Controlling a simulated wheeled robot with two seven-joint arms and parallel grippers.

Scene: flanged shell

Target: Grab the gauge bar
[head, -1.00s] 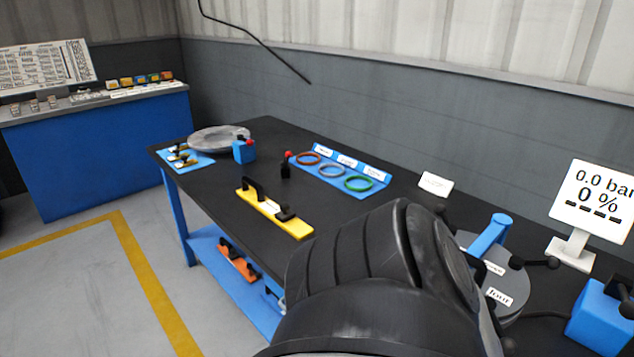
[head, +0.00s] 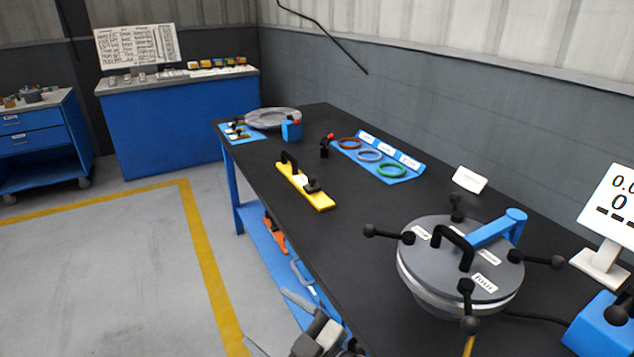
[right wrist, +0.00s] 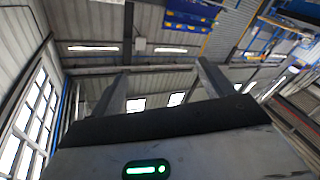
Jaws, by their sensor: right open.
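A yellow bar (head: 318,197) with a black handle and a black knob lies on the dark table (head: 350,240); it looks like the gauge bar, though its label is too small to read. An orange bar (head: 275,236) with black parts lies on the blue shelf below, partly hidden by the table edge. My right gripper (head: 265,316) is at the bottom of the head view, beside the table's front edge, well short of the yellow bar. It is open and empty; its spread fingers also show in the right wrist view (right wrist: 160,72). My left gripper is not in view.
The grey flanged shell (head: 430,265), with its lid, handle and several clamp knobs, stands on the right. Behind the yellow bar are a blue ring holder (head: 405,178), a blue block (head: 291,131) and a grey disc (head: 262,119). The table between bar and shell is clear.

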